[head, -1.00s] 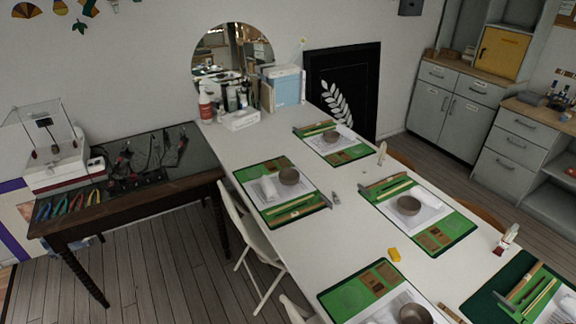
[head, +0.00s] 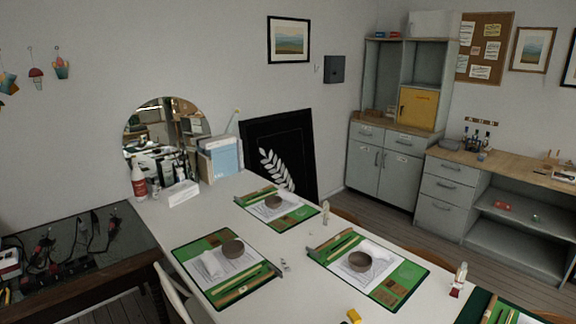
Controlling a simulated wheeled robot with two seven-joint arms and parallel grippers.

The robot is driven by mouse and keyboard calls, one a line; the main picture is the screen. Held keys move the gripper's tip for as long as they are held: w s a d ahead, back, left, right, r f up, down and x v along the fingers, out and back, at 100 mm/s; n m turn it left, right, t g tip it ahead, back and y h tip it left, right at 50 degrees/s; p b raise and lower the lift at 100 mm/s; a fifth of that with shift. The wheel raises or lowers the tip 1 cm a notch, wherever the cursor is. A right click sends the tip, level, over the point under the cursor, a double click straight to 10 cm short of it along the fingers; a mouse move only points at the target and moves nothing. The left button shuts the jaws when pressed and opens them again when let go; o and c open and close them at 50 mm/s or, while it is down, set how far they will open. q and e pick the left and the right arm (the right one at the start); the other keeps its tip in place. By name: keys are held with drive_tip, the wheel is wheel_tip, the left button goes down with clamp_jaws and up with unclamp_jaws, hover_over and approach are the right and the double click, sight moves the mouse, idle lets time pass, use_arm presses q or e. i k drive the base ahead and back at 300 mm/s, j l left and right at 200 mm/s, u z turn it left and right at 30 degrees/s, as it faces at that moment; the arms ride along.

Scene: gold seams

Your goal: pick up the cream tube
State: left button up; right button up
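A small cream-coloured tube (head: 325,212) stands on the white table at its right edge, beside the far-right corner of the back green mat. A white tube with a dark red lower end (head: 458,280) stands nearer, at the table's right side. A small grey tube (head: 284,265) lies between the left and right mats. These are too small to read any labels. Neither of my grippers is in view.
The long white table (head: 296,234) holds green mats with paper, brown bowls and wooden sticks. A yellow block (head: 353,316) lies near the front. Bottles and a white box (head: 183,194) stand at the back left. A dark table (head: 110,262) with tools stands left. Grey cabinets (head: 376,163) stand behind.

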sight(326, 204)
drive_tip(key=z, duration=0.25)
drive_tip(key=i+j+z, duration=0.25)
drive_tip(key=j, duration=0.2)
drive_tip(key=j+z, duration=0.55)
drive_tip(key=j, duration=0.35)
drive_tip(key=i+j, duration=0.15)
drive_tip(key=j, duration=0.25)
drive_tip(key=i+j, duration=0.15)
drive_tip(key=j, duration=0.25)
drive_tip(key=i+j, duration=0.1)
drive_tip(key=j, duration=0.35)
drive_tip(key=i+j+z, duration=0.1)
drive_tip(key=j, duration=0.3)
drive_tip(key=i, duration=0.05)
